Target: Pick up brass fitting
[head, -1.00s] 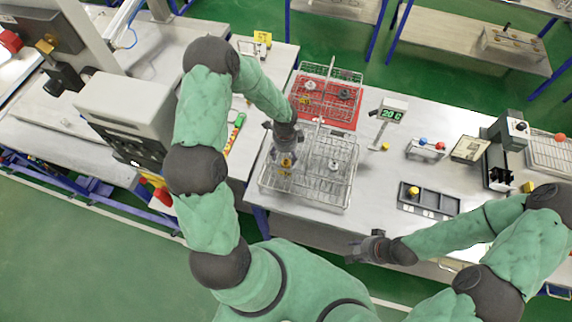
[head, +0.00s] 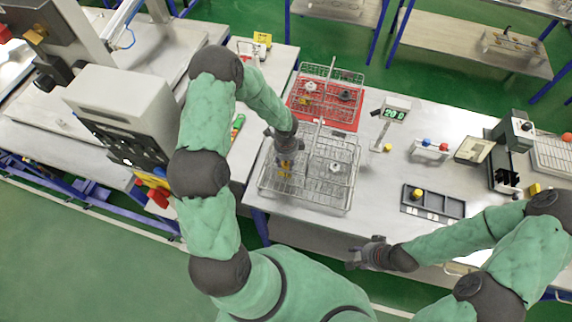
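A small brass-coloured fitting (head: 284,164) shows just below my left gripper (head: 286,152), inside the near wire basket (head: 335,205). The gripper points down over the left half of this basket, and its fingers hide part of the fitting. I cannot tell whether the fingers are shut on it or only around it. A grey-white fitting (head: 334,167) stands in the right half of the same basket. My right gripper (head: 352,257) is empty and looks open, by the table's front edge.
A second wire basket on a red mat (head: 349,116) behind holds a pale part (head: 309,87) and a dark part (head: 345,95). A display (head: 395,112), a dark sectioned tray (head: 440,204) and a valve stand (head: 429,149) are to the right.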

